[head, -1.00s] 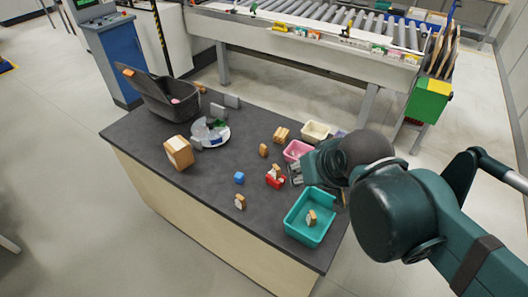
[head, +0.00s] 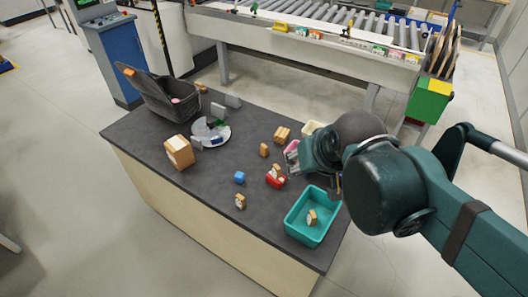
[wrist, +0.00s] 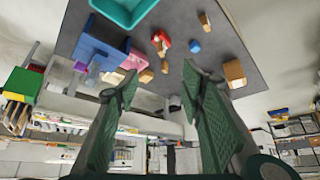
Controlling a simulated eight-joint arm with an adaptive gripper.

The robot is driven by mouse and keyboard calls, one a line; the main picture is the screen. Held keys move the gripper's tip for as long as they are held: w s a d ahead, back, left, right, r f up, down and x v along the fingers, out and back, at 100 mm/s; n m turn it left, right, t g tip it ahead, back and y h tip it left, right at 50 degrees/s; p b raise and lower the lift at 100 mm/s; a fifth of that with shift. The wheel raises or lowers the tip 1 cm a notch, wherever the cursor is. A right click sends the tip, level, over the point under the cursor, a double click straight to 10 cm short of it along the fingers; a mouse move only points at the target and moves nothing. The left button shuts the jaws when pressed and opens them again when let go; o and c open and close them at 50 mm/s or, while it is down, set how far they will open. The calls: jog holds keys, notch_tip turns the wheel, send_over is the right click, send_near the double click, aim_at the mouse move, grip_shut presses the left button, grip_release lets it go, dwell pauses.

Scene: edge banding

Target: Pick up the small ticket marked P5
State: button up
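No mark reading P5 is legible in either view, so I cannot tell which thing is that ticket. Small wooden pieces with pale faces stand on the dark table: one at the front (head: 240,201) and one inside the teal tray (head: 312,217). A red holder (head: 275,180) has a small tan and white piece in it; it also shows in the wrist view (wrist: 165,46). My gripper (head: 291,163) is above the right side of the table, near the pink tray (head: 292,147). In the wrist view its fingers (wrist: 160,78) are apart with nothing between them.
The teal tray (head: 292,224) sits at the table's front right corner. A conveyor (head: 300,45) is behind.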

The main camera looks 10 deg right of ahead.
jog(key=w+m+g+b, duration=0.1)
jog(key=w+m+g, duration=0.15)
jog(key=w, duration=1.05)
jog(key=m+g+h+b, duration=0.2)
jog(key=m+g, duration=0.1)
jog(key=m, duration=0.6)
send_over(263, 146)
jog(key=s+a+x, duration=0.1)
jog(key=x, duration=0.8)
jog(key=s+a+f+x, duration=0.1)
jog(key=a+x, duration=0.1)
jog(key=x, duration=0.7)
jog(key=s+a+x, duration=0.1)
jog(key=a+x, duration=0.1)
jog(key=x, duration=0.7)
jog(key=shift+s+f, duration=0.1)
jog(key=shift+s, duration=0.25)
jog(key=shift+f, duration=0.25)
jog(key=shift+b+x, duration=0.3)
jog(key=shift+x, duration=0.95)
jog(key=shift+f, duration=0.15)
jog(key=shift+a+x, duration=0.1)
jog(key=shift+x, duration=1.15)
jog(key=shift+a+x, duration=0.15)
jog(key=shift+x, duration=1.1)
